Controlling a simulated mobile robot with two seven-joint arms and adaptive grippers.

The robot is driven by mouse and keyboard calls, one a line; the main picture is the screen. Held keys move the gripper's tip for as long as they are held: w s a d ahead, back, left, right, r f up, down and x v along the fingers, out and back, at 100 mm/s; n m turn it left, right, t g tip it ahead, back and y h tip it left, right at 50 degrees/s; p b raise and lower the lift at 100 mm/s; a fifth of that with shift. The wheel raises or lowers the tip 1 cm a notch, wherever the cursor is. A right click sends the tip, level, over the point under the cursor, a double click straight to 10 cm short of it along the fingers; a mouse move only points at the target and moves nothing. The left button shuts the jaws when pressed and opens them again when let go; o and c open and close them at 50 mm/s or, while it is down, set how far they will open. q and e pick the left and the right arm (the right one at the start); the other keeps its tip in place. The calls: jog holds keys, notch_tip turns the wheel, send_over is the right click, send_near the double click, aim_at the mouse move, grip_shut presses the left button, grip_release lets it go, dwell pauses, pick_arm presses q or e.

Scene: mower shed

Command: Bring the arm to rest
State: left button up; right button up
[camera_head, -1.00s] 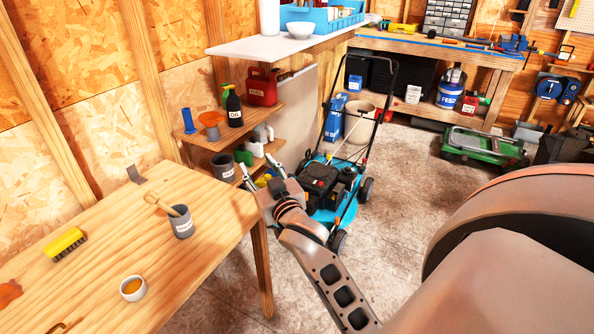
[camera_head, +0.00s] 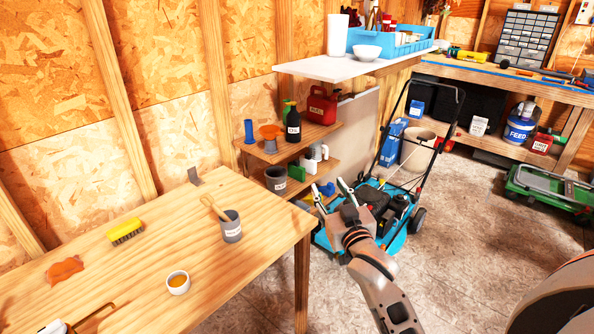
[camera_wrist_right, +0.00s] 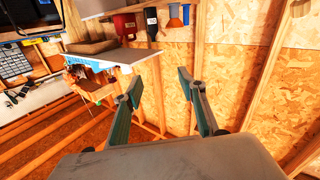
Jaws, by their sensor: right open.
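My right arm comes in from the lower right in the head view. Its gripper (camera_head: 333,194) is open and empty, in the air just past the right end of the wooden table (camera_head: 140,270), in front of the low shelf and the blue mower. In the right wrist view the two fingers of the right gripper (camera_wrist_right: 158,92) stand apart with nothing between them. That view looks upside down toward the shelves and the board wall.
The table holds a grey cup (camera_head: 231,229) with a wooden tool, a yellow brush (camera_head: 125,231), and a small white bowl (camera_head: 178,285). A shelf (camera_head: 310,138) with bottles and a red fuel can (camera_head: 321,105) stands behind the gripper. The mower (camera_head: 385,205) stands close by.

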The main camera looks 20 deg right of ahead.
pick_arm(q)
jog(key=shift+n+g, duration=0.3)
jog(key=shift+g, duration=0.1)
jog(key=f, duration=0.1)
jog(key=s+f, duration=0.1)
jog(key=s+a+f, duration=0.1)
jog(key=shift+f, duration=0.3)
pick_arm(e)
jog(key=s+a+f+n+g+y, duration=0.1)
jog(key=s+a+f, duration=0.3)
jog(key=s+f, duration=0.4)
jog(key=s+a+f+n+g+y, duration=0.2)
jog(key=s+a+f, duration=0.3)
jog(key=s+f, duration=0.4)
jog(key=s+a+f+n+g+y, duration=0.2)
jog(key=s+a+f+g, duration=0.2)
jog(key=s+f, duration=0.5)
notch_tip(320, 180, down, 9)
jog(key=shift+a+r+y, duration=0.15)
jog(key=shift+a+y, duration=0.15)
jog(key=shift+a, duration=0.25)
pick_arm(q)
jog(key=shift+w+a+r, duration=0.1)
jog(key=shift+r, duration=0.05)
